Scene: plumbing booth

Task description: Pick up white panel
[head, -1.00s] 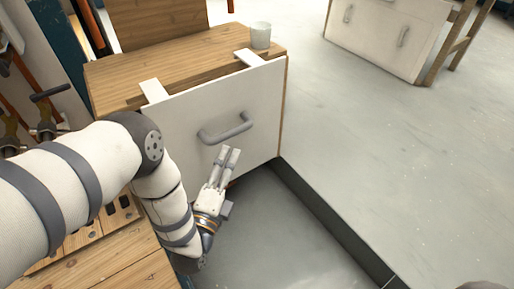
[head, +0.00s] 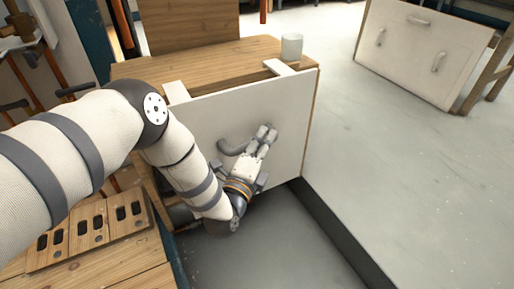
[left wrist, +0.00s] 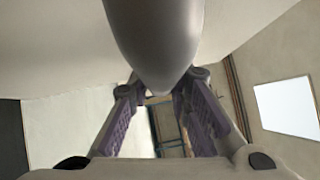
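The white panel (head: 285,110) hangs upright against the front of a wooden cabinet (head: 225,58), with two white tabs (head: 176,92) over its top edge. Its grey bar handle (head: 229,148) is partly hidden behind my left gripper (head: 266,135). That gripper is in front of the panel at the handle's right part. In the left wrist view the grey handle (left wrist: 155,40) looms large just beyond the fingers. The left fingers (left wrist: 160,112) are spread apart, with a gap between them; I cannot tell whether they touch the handle. My right gripper is not in view.
A pale cup (head: 291,46) stands on the cabinet top near its right corner. Another white panel with several grey handles (head: 412,50) stands at the back right. A wooden block with dark slots (head: 92,230) is at lower left. The grey floor right is clear.

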